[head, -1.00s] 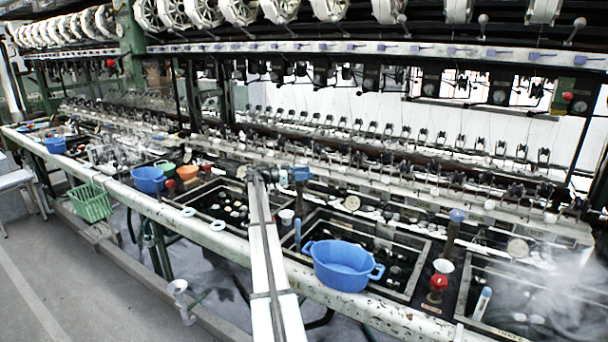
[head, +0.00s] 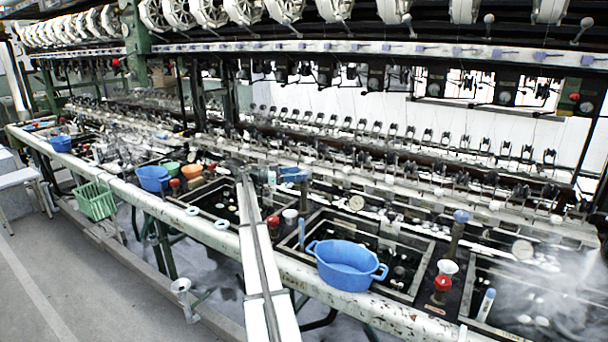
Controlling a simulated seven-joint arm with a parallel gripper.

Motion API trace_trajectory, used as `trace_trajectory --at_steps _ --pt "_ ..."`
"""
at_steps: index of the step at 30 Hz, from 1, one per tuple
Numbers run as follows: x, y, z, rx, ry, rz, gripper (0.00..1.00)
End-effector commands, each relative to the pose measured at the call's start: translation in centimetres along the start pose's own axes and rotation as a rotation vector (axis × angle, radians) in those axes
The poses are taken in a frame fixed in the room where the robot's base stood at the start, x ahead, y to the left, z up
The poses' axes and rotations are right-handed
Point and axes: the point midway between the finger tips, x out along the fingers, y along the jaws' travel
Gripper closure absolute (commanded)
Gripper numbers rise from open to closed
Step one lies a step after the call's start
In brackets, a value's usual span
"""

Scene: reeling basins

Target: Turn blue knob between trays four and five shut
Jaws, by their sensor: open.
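A blue knob (head: 461,216) stands upright on a dark post between the tray holding the large blue tub and the steaming tray at the right. Another blue part (head: 293,174) lies just right of my arm's far end, behind the basins; I cannot tell whether it is a knob. I cannot tell from the picture how the trays are numbered. My gripper (head: 269,179) is at the far end of my white arm, small in the picture, near that second blue part. It is open, and I see nothing held in it. Whether it touches the blue part is unclear.
A blue tub (head: 346,268) sits on the front edge of the middle tray (head: 425,262). Red knobs stand at its right (head: 442,284) and left (head: 272,221). Steam (head: 560,290) blurs the right end. A green basket (head: 95,201) hangs at the left.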

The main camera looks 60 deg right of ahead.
Motion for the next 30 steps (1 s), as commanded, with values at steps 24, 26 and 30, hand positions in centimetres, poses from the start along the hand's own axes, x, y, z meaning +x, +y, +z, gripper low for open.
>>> trace_trajectory --at_steps 24,26,30 --pt "-7.7 0.0 0.0 0.0 0.0 0.001 0.27" --pt "-7.7 0.0 0.0 0.0 0.0 0.001 0.27" --pt "-7.7 0.0 0.0 0.0 0.0 0.001 0.27"
